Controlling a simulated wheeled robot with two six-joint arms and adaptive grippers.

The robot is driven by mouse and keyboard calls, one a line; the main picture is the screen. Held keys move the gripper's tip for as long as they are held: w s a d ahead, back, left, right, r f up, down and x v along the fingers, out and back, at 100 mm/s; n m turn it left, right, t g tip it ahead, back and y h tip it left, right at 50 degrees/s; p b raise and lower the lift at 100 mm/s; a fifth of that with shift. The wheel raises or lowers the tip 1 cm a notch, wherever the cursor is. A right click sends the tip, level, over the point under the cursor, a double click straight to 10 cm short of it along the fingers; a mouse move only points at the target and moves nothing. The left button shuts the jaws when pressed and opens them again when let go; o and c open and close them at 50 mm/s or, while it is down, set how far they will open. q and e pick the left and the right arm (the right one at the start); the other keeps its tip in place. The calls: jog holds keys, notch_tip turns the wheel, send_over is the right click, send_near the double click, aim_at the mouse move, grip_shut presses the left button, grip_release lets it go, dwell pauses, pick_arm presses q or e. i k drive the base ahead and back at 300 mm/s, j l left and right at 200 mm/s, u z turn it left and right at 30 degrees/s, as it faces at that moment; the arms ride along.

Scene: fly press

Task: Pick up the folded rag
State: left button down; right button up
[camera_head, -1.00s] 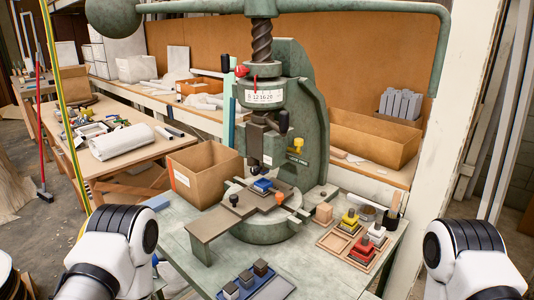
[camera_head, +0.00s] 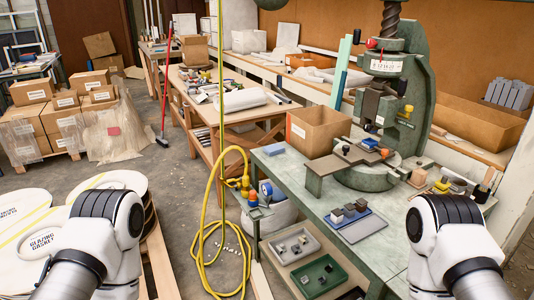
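A small flat grey-blue piece (camera_head: 274,149) lies at the left back corner of the green press table, just left of the open cardboard box. It looks like the folded rag, but it is too small to be sure. Only white and black links of my two arms show, at the lower left and lower right. Neither of my grippers is in the picture, so I cannot see their fingers or their distance from the rag.
A yellow hose (camera_head: 204,240) hangs and coils left of the table.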

aim_at(275, 149)
jog(key=z, duration=0.25)
jog(key=i+j+z, duration=0.15)
jog(key=j+z, duration=0.15)
jog(key=z, duration=0.15)
jog(key=i+j+z, duration=0.1)
jog(key=j+z, duration=0.35)
jog(key=i+j+z, duration=0.1)
jog(key=j+z, duration=0.2)
jog(key=z, duration=0.15)
